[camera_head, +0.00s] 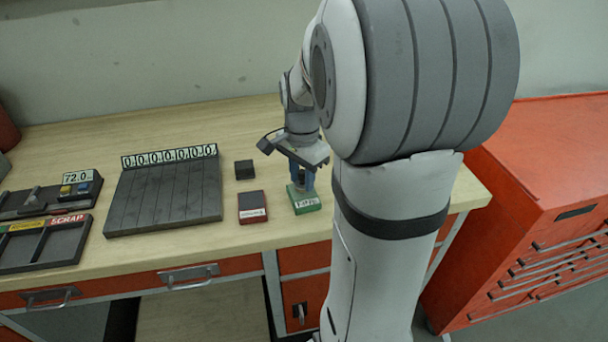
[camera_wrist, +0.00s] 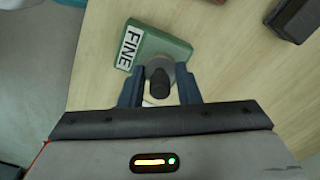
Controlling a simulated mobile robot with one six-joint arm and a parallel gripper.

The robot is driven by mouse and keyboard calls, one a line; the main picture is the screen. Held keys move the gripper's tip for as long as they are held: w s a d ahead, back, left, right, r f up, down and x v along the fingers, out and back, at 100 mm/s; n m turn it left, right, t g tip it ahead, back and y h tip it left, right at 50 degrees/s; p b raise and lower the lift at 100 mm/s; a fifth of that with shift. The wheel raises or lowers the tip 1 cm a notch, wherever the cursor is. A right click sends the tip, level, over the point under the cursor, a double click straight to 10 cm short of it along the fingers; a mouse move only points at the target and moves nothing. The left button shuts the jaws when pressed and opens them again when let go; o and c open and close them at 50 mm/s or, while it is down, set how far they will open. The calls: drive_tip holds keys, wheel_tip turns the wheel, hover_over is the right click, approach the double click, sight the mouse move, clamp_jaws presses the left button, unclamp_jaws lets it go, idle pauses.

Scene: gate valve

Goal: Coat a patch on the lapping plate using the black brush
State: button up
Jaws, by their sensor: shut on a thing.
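The lapping plate (camera_head: 165,197) is a dark grey grooved slab lying flat on the bench, with a row of "0" labels along its back edge. My gripper (camera_head: 303,183) is at the right of the bench, above a green block marked FINE (camera_head: 305,205). In the wrist view, my gripper (camera_wrist: 160,90) has its blue fingers closed on a dark upright handle, which I take for the black brush (camera_wrist: 159,83). A pale round part shows around it over the green block (camera_wrist: 165,45). The brush's lower end is hidden, so I cannot tell whether it touches the block.
A SCRAP tray (camera_head: 40,245) and a unit reading 72.0 (camera_head: 75,188) are at far left. A red cabinet (camera_head: 545,200) stands right.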

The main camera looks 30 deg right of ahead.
sight(302, 171)
drive_tip(key=shift+f+b, duration=0.35)
drive_tip(key=shift+f, duration=0.25)
idle(1.1)
drive_tip(key=shift+r, duration=0.15)
drive_tip(key=shift+r+p, duration=2.75)
drive_tip(key=shift+r, duration=0.65)
